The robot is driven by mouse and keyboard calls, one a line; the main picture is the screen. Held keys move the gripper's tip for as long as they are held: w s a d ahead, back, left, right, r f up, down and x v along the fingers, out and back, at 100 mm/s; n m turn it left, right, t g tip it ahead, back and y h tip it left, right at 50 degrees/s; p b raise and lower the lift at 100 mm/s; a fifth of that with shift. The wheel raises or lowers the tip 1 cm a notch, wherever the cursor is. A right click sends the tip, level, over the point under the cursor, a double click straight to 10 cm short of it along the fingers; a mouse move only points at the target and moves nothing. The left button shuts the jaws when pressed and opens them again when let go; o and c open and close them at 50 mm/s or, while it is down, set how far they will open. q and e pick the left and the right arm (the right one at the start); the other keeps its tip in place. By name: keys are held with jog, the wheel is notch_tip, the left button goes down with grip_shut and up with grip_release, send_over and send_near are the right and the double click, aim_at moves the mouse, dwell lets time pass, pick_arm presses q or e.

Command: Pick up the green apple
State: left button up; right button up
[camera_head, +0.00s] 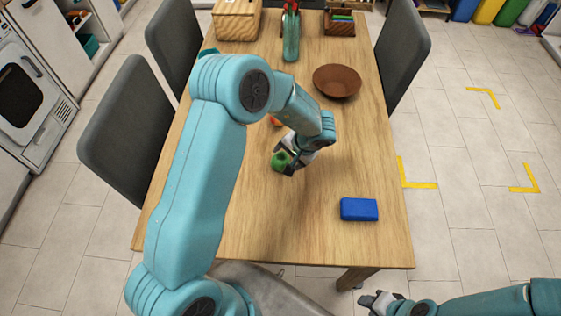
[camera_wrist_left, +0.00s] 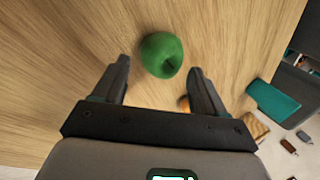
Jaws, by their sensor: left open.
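The green apple (camera_head: 280,160) rests on the wooden table (camera_head: 200,235), near its middle. My left gripper (camera_head: 290,166) is right at the apple and partly hides it in the head view. In the left wrist view the apple (camera_wrist_left: 162,55) appears at the fingertips, in the gap between the two spread fingers (camera_wrist_left: 159,66). The left gripper is open, with a gap visible between each finger and the apple. My right gripper (camera_head: 380,301) is off the table's near edge at the lower right, far from the apple; its jaw state is unclear.
A blue block (camera_head: 359,209) lies right of the apple. A brown bowl (camera_head: 337,82) stands farther back. A small orange thing (camera_head: 275,121) is partly hidden behind my left arm. A wooden box (camera_head: 237,20) stands at the far end. The near right tabletop is mostly clear.

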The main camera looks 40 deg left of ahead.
aim_at(284, 160)
pick_arm(q)
jog(key=x, duration=0.5)
jog(key=shift+w, duration=0.15)
jog(key=shift+r, duration=0.1)
jog(key=shift+c, duration=0.7)
jog(key=c, duration=0.7)
jog(key=shift+c, duration=0.2)
